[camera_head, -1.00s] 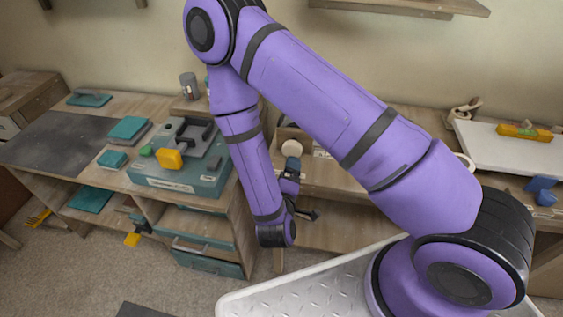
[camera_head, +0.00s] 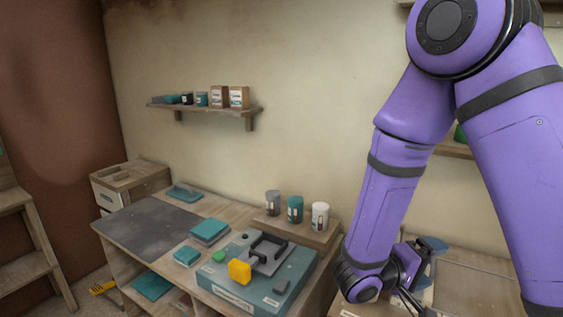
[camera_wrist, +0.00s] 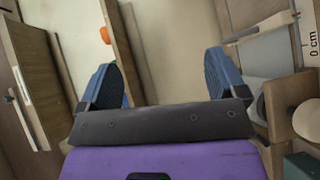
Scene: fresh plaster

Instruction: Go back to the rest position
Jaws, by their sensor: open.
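My gripper (camera_wrist: 165,77) is open and empty in the wrist view, its two blue-grey dark-padded fingers wide apart with nothing between them. In the head view my purple arm hangs bent on the right. My gripper (camera_head: 418,277) is at its lower end, partly hidden by my wrist, in front of the workbench on the right. I cannot tell its exact distance from the bench.
A wooden bench (camera_head: 128,260) on the left carries a grey mat (camera_head: 145,228), a teal case (camera_head: 245,297) with a yellow block (camera_head: 239,272), and several cups on a riser (camera_head: 290,229). A wall shelf (camera_head: 205,108) holds small boxes.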

